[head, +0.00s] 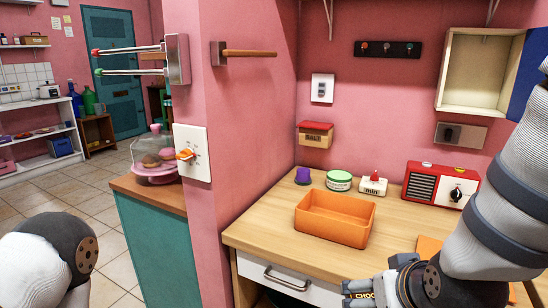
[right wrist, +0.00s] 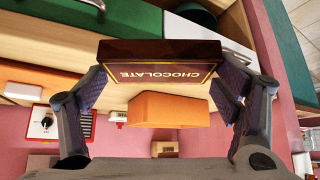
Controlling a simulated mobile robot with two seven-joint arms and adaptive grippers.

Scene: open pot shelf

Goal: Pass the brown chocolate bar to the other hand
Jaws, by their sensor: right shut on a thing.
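The brown chocolate bar (right wrist: 158,62) lies across between the two fingers of my right gripper (right wrist: 160,85) in the right wrist view, its lettering upside down. The gripper is shut on it. In the head view the right gripper (head: 372,292) is at the bottom edge, in front of the desk, and only a small part of the bar (head: 364,296) with some letters shows there. Part of my left arm shows at the lower left of the head view. The left gripper itself is outside the picture.
An orange bin (head: 333,229) stands on the wooden desk (head: 392,231). Behind it are a purple cup (head: 303,176), a green tin (head: 339,181), a white timer (head: 373,185) and a red radio (head: 440,184). A pink wall corner (head: 240,150) stands between the arms' sides. The desk front has a drawer (head: 287,280).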

